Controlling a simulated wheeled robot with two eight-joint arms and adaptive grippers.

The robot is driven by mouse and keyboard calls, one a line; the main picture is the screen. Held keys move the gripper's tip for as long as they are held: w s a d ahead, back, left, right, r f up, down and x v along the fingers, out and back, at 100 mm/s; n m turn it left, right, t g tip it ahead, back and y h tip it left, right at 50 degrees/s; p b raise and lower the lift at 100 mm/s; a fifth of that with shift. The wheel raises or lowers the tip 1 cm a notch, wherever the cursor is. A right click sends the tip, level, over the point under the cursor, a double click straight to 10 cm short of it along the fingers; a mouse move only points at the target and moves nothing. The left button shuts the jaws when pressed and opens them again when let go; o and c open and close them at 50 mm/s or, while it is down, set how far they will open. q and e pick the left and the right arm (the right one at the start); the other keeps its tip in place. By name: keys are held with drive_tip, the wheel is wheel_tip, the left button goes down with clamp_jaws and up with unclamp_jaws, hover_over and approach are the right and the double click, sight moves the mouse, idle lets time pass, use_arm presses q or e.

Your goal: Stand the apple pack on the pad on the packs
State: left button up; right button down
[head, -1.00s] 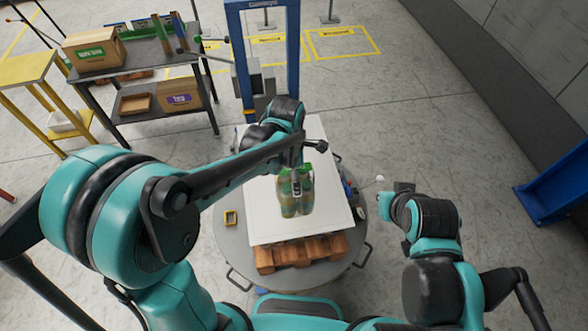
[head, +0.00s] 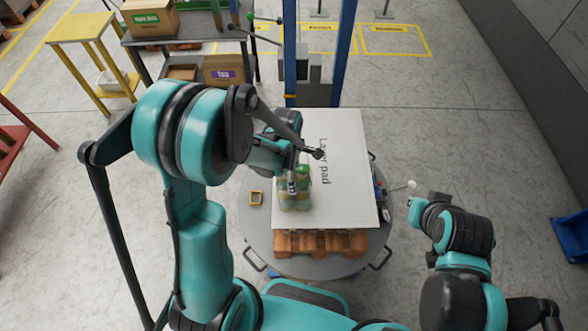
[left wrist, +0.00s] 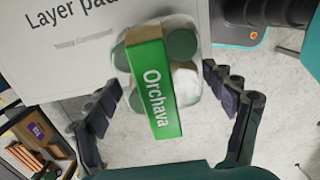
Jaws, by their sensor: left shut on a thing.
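The apple pack (head: 302,198) is a small block of clear and green rounded shapes with a green top label. In the left wrist view the pack (left wrist: 178,85) shows its label, reading "Orchava". My left gripper (head: 293,178) is shut on the pack from above, with a finger at each side in the left wrist view (left wrist: 163,80). The white layer pad (head: 345,165) lies under it in the head view, with the pack over its left front part. I cannot tell whether the pack touches the pad. My right gripper (head: 414,203) is at the right, its fingers unclear.
The pad's stack shows a wooden pallet (head: 315,243) on a round grey table (head: 258,232) with handles. A blue post frame (head: 347,55) stands behind. Shelving with cartons (head: 150,17) is at back left.

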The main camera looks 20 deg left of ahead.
use_arm(q)
drive_tip(key=shift+f, duration=0.2)
drive_tip(key=shift+s, duration=0.1)
drive_tip(key=o, duration=1.8)
